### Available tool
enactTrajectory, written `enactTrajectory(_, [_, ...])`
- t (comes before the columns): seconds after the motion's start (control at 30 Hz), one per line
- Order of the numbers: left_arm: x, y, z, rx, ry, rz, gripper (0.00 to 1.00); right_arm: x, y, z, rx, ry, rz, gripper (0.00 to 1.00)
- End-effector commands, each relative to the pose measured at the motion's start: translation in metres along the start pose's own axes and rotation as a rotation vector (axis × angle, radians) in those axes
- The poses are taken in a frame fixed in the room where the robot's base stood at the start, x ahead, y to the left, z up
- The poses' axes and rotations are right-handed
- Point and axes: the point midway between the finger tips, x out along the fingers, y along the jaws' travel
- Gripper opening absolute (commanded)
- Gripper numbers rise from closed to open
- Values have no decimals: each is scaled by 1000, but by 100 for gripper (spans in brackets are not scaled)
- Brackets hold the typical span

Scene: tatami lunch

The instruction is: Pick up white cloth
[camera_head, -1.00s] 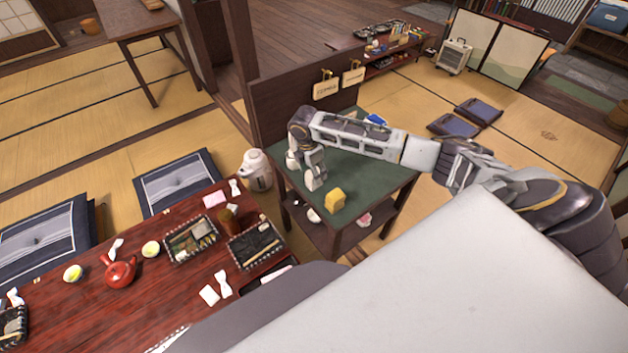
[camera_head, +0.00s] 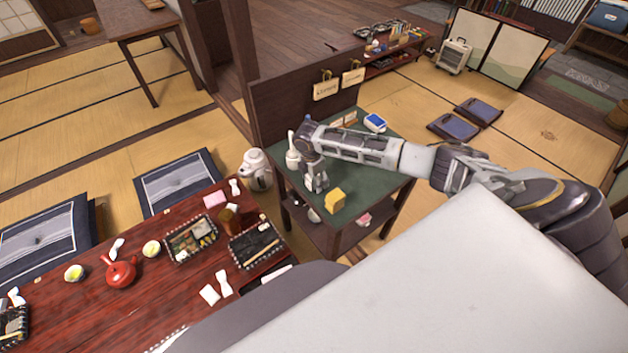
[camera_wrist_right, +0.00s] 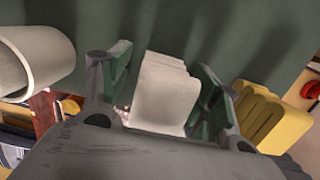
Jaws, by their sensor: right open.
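The white cloth, a folded stack, shows in the right wrist view (camera_wrist_right: 165,92) on the green table top. It lies between the two fingers of my right gripper (camera_wrist_right: 163,65). The fingers stand apart on either side of it, and I cannot tell whether they touch it. In the head view my right gripper (camera_head: 317,184) points down at the green table, just left of a yellow folded cloth (camera_head: 335,201). That yellow cloth also shows in the wrist view (camera_wrist_right: 270,115), just right of the right finger. In the head view the gripper mostly hides the white cloth. My left gripper is not in view.
A white bottle (camera_head: 292,157) stands left of the gripper on the green table (camera_head: 370,180). A blue-and-white item (camera_head: 375,122) lies at its back. A dark partition (camera_head: 285,105) rises behind. A white kettle (camera_head: 256,170) and a laid red table (camera_head: 140,280) are at left.

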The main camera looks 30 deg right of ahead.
Motion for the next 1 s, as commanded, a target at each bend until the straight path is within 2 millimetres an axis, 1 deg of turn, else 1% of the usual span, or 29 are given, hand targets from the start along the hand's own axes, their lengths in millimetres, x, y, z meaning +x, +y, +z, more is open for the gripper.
enactTrajectory(0.33, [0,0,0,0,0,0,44,0,0,0,0,0,0,62])
enactTrajectory(0.37, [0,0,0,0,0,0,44,0,0,0,0,0,0,61])
enactTrajectory(0.73, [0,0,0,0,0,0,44,0,0,0,1,0,0,14])
enactTrajectory(1.0, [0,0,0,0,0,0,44,-1,0,0,1,0,0,12])
